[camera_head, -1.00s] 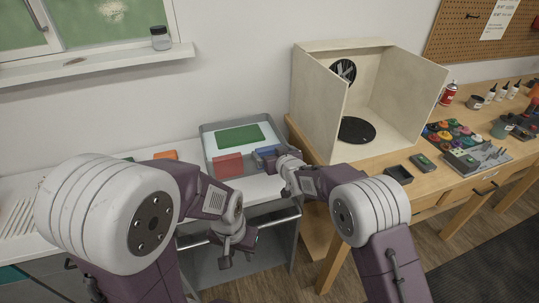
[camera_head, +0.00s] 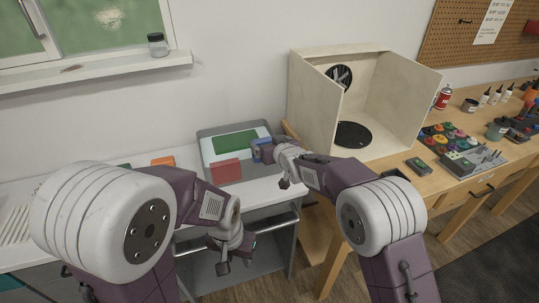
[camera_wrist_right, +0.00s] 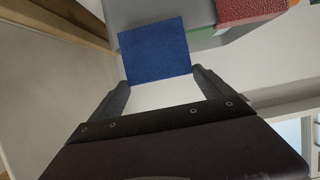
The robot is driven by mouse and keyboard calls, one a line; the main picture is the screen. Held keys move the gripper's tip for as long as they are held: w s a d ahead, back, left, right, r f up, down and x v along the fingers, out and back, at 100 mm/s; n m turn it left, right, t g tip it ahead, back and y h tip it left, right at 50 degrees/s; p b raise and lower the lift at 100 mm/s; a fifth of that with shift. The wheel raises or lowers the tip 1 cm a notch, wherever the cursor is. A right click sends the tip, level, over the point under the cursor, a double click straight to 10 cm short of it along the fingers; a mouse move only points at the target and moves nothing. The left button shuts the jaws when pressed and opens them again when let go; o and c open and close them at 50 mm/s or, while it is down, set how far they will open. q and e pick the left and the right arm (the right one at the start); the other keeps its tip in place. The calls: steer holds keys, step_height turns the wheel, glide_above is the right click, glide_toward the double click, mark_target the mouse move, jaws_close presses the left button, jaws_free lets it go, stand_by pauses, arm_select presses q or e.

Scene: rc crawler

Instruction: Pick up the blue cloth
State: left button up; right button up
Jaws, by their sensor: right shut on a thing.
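The blue cloth (camera_head: 257,152) is a small folded block at the right side of the grey tray in the head view. My right gripper (camera_head: 271,153) is shut on it. In the right wrist view the cloth (camera_wrist_right: 155,50) shows as a blue square between and beyond the two fingertips (camera_wrist_right: 163,84). The cloth's lower part and the exact contact are partly hidden in the head view. My left gripper (camera_head: 236,264) hangs low in front of the counter, away from the cloth, with its fingers apart and nothing visible between them.
An orange block (camera_head: 163,161) lies on the white counter to the left. A wooden booth (camera_head: 311,105) stands close on the right, on a wooden bench.

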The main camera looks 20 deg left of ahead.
step_height(320, 180, up, 12)
steer(key=p, duration=0.6)
